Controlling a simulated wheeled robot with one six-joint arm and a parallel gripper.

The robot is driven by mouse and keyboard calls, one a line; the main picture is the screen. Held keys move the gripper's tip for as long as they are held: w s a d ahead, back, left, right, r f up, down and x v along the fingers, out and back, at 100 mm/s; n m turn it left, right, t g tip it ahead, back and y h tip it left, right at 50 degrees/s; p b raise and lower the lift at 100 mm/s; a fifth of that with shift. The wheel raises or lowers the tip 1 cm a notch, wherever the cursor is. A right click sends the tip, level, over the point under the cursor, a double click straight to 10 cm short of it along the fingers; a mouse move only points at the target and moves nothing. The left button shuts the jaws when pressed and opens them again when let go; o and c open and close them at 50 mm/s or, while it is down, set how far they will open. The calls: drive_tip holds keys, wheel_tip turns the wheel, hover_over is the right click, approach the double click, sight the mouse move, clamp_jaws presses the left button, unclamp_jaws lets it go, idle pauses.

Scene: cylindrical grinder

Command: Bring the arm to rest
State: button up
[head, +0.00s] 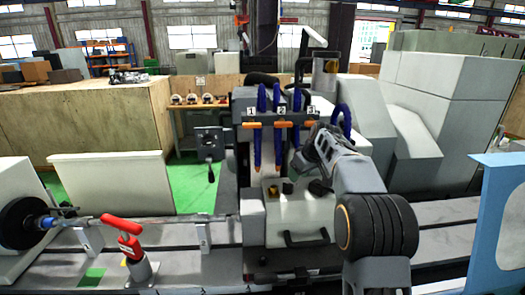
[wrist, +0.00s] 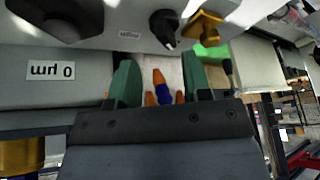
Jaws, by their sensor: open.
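My arm (head: 375,225) reaches from the lower right up to the middle of the grinder, with its wrist (head: 335,155) in front of the machine's grey housing. In the wrist view my gripper (wrist: 160,80) has two green fingers standing apart. A blue hose piece with orange ends (wrist: 163,92) shows in the gap between them. I cannot tell whether it lies between the fingers or beyond them; no finger visibly touches it. In the head view the fingertips are too small to make out clearly.
Blue coolant hoses (head: 262,135) with orange parts hang left of my wrist, under labels 1, 2, 3. A grey block with a black handle (head: 306,238) sits below. A red-handled lever (head: 122,228) stands left.

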drive_tip(key=s+f+m, duration=0.2)
drive_tip(key=s+f, duration=0.1)
drive_tip(key=s+f+m+g, duration=0.1)
drive_tip(key=f, duration=0.1)
drive_tip(key=shift+s+d+h, duration=0.3)
drive_tip(key=shift+h, duration=0.1)
drive_tip(key=s+a+f+m+t+h+b, duration=0.1)
drive_tip(key=s+f+m+b, duration=0.1)
drive_tip(key=s, duration=1.2)
drive_tip(key=s+a+f+m+t+h+b, duration=0.1)
drive_tip(key=s+b, duration=0.1)
drive_tip(key=s, duration=1.3)
drive_tip(key=shift+a+f+m, duration=0.2)
drive_tip(key=shift+f+m, duration=0.15)
drive_tip(key=shift+m, duration=0.05)
